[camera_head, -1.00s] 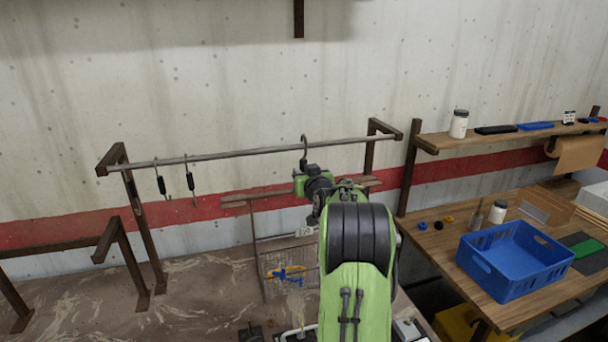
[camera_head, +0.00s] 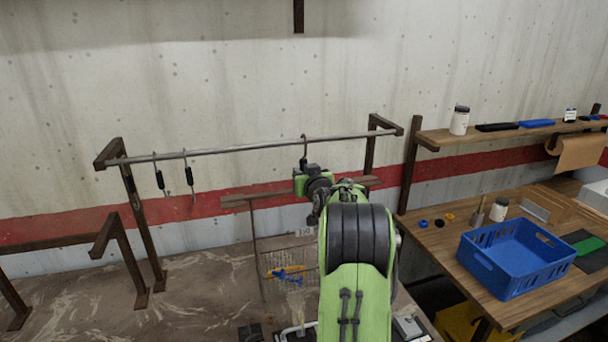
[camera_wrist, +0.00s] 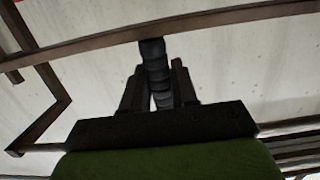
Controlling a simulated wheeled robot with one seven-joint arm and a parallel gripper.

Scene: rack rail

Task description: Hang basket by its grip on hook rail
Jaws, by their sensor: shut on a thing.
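A wire basket (camera_head: 292,262) with a white label hangs low in the head view, with blue and yellow items in it. A brown crossbar (camera_head: 240,200) and a thin side strut appear to be its upper frame. My gripper (camera_head: 310,178) is above it, partly hidden by my arm. In the wrist view its fingers (camera_wrist: 158,95) are shut on a dark ribbed grip (camera_wrist: 154,62) that meets the brown bar. A dark hook (camera_head: 303,143) above my gripper crosses the hook rail (camera_head: 235,149); whether it bears on the rail is unclear. My arm hides the basket's right side.
Two small dark hooks (camera_head: 159,178) hang at the rail's left part. Brown posts and brackets (camera_head: 138,220) stand at the left. The rail's middle is clear.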

